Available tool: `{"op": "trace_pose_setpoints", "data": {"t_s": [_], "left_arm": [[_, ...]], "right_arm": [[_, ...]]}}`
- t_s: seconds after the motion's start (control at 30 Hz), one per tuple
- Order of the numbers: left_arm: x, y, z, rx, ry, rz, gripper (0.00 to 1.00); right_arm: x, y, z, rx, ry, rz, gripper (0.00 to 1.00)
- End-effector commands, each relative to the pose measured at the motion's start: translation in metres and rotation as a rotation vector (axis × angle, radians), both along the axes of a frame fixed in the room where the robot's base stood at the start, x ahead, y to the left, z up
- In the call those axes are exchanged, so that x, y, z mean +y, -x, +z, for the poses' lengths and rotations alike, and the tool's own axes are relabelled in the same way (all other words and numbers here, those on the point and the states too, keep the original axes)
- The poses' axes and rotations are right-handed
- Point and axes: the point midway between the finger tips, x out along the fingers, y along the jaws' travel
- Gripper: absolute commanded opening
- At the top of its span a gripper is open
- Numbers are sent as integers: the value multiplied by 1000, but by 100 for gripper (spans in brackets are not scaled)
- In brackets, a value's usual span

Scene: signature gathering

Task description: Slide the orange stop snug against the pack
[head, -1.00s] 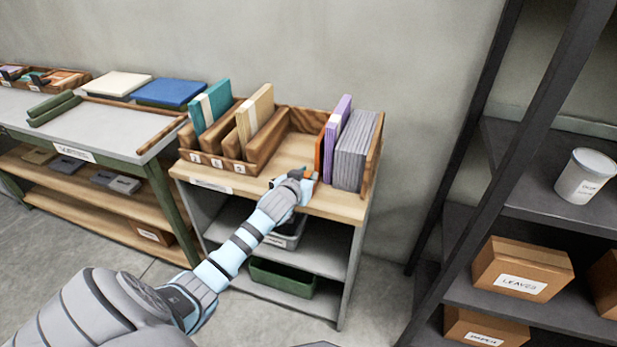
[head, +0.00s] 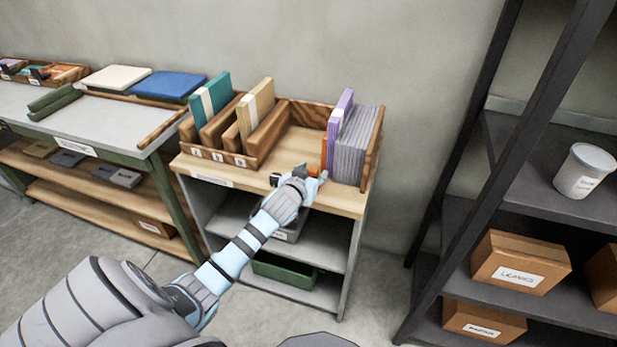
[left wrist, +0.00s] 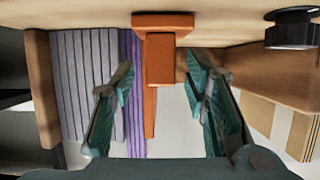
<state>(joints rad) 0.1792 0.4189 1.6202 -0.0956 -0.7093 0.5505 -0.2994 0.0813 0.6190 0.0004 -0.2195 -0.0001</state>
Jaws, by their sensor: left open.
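The orange stop (head: 324,152) stands upright in the wooden organiser, on the left side of the purple pack (head: 343,110). Grey packs (head: 356,147) fill the space from there to the right end wall. In the left wrist view, the stop's block-shaped handle (left wrist: 160,60) sits between the fingers of my left gripper (left wrist: 160,75), which are spread with clear space on both sides. The stop's plate lies close beside the purple pack (left wrist: 133,60); I cannot tell whether they touch. In the head view, my left gripper (head: 299,178) is at the shelf's front edge. My right gripper is out of view.
Left of the stop, the shelf top (head: 290,150) is bare up to wooden dividers holding a tan pack (head: 257,105) and a teal pack (head: 210,100). A dark knob-like object (left wrist: 292,28) shows in the left wrist view. A dark rack (head: 520,170) stands at right.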

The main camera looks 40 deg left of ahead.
Motion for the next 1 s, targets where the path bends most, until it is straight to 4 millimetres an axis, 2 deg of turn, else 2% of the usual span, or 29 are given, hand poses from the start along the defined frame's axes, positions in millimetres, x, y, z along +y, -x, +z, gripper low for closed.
{"op": "trace_pose_setpoints", "data": {"t_s": [0.2, 0.3, 0.4, 0.93, 1.0], "left_arm": [[-19, 53, 23, 0, -3, -2, 42], [-26, 71, 31, 1, -1, -3, 42], [-29, 80, 36, 1, 0, -1, 42], [-30, 82, 37, 1, 1, -1, 42], [-29, 83, 30, 15, 0, 0, 42]], "right_arm": [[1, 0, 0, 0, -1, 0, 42], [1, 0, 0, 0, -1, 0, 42], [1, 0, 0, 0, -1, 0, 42], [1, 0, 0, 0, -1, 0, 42], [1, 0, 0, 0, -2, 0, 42]]}}
